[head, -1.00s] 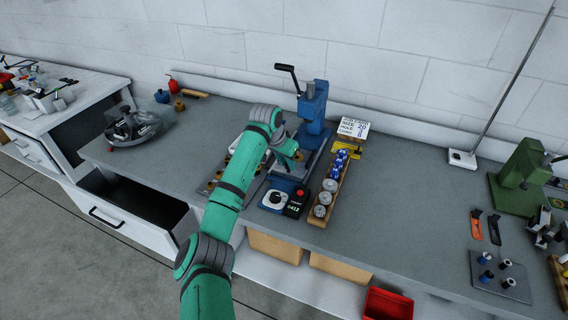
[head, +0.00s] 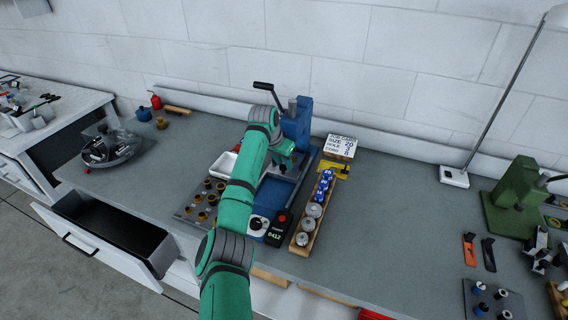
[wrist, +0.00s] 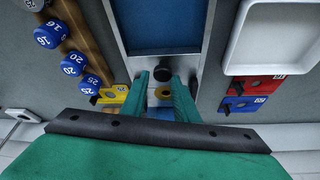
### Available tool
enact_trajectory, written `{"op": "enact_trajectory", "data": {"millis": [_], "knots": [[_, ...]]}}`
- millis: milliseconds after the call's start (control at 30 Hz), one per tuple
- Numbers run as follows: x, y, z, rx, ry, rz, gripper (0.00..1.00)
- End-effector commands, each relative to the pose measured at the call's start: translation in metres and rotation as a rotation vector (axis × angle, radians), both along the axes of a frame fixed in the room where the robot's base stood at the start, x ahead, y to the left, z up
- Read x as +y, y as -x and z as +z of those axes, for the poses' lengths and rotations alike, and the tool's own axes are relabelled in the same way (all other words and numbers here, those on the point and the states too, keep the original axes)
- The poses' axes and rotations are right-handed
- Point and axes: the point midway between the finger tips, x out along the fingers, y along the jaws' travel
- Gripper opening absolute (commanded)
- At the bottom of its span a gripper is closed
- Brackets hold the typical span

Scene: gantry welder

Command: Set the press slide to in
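The blue press (head: 297,122) stands on the bench, with its black-handled lever up at its left. In the wrist view the press slide (wrist: 165,28) shows as a blue bed in a grey frame. A round black knob (wrist: 162,74) sits at the frame's end nearest my gripper. My gripper (wrist: 162,84) is open, its two green fingers on either side of the knob's end of the frame. I cannot tell whether they touch the knob. A brass ring (wrist: 163,94) shows between the fingers. In the head view my gripper (head: 287,160) is at the press front, partly hidden by my arm.
A wooden rack (head: 308,222) with blue-capped and metal pieces stands right of the press. A white tray (head: 226,163) and a plate of brass rings lie left. An open drawer (head: 115,235) juts out at left.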

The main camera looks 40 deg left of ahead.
Motion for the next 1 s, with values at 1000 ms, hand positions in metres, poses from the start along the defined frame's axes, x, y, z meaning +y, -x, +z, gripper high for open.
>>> {"op": "enact_trajectory", "data": {"millis": [1000], "knots": [[0.006,0.041,0.088,0.001,0.000,0.008,0.42]]}}
